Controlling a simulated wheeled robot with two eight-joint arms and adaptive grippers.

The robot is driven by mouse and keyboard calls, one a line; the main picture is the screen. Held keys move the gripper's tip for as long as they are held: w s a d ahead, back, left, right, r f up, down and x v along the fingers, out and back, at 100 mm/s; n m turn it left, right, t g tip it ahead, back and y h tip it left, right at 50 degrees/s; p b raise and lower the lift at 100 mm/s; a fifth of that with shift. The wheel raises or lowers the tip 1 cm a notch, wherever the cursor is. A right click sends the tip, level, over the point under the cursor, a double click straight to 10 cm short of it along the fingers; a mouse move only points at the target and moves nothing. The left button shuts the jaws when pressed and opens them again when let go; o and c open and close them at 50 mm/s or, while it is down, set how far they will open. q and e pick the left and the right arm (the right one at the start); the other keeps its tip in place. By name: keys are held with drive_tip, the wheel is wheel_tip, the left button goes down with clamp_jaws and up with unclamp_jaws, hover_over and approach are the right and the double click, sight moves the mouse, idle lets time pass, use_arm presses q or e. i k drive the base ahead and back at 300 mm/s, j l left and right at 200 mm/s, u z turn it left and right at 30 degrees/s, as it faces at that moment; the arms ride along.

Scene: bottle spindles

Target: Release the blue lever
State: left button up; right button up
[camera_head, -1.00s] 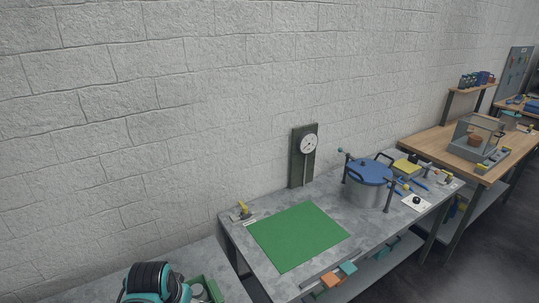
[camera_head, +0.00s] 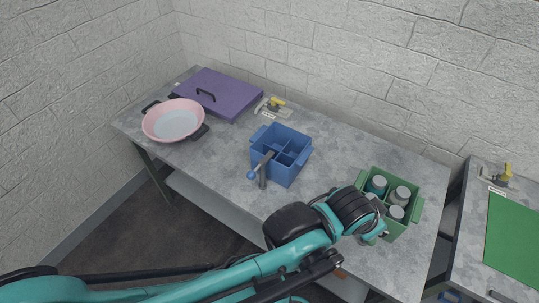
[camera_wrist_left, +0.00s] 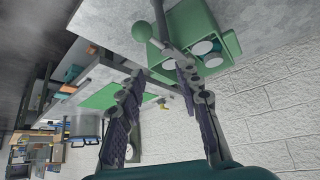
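The blue crate (camera_head: 288,176) stands on the grey table in the head view. It has dividers, looks empty, and carries a dark lever (camera_head: 263,167) with a blue ball knob (camera_head: 252,174) on its near side. The green crate (camera_head: 412,222) holds several capped bottles (camera_head: 402,194). In the left wrist view the green crate (camera_wrist_left: 202,22) shows a lever with a green ball knob (camera_wrist_left: 142,31). My left gripper (camera_wrist_left: 160,72) is open, its fingers apart just below that green-knobbed lever. In the head view my left arm partly hides the green crate's near side. My right gripper is not visible.
A pink pan (camera_head: 173,120) and a purple flat case (camera_head: 216,93) lie on the table's left part. A small yellow-handled clamp (camera_head: 274,104) sits at the back. Bare table lies between the two crates. A second table with a green mat (camera_head: 512,240) stands at right.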

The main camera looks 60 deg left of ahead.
sight(251, 175)
drive_tip(key=u, duration=2.25)
